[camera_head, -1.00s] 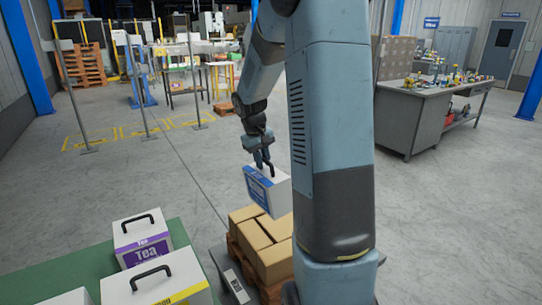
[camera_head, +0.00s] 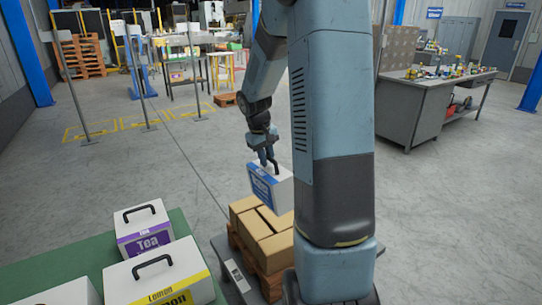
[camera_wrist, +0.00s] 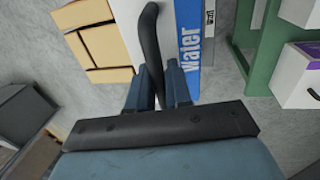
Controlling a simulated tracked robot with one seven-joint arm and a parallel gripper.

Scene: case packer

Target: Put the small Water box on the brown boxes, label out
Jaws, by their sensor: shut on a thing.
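The small Water box (camera_head: 272,189) is white with a blue label band and a black handle. It hangs tilted from my gripper (camera_head: 265,160), which is shut on the handle. In the wrist view the handle runs between the fingers of my gripper (camera_wrist: 162,85), and the blue "Water" label (camera_wrist: 189,45) faces right. The brown boxes (camera_head: 262,233) form a layer on a wooden pallet at the lower middle, and they also show in the wrist view (camera_wrist: 108,45). The Water box is above them in the head view, apparently clear of them. My arm hides their right part.
A green table (camera_head: 62,262) at the lower left holds a purple-labelled Tea box (camera_head: 143,229), a yellow-labelled Lemon box (camera_head: 160,275) and another white box (camera_head: 60,293). A grey workbench (camera_head: 415,105) stands at the back right. The floor between is clear.

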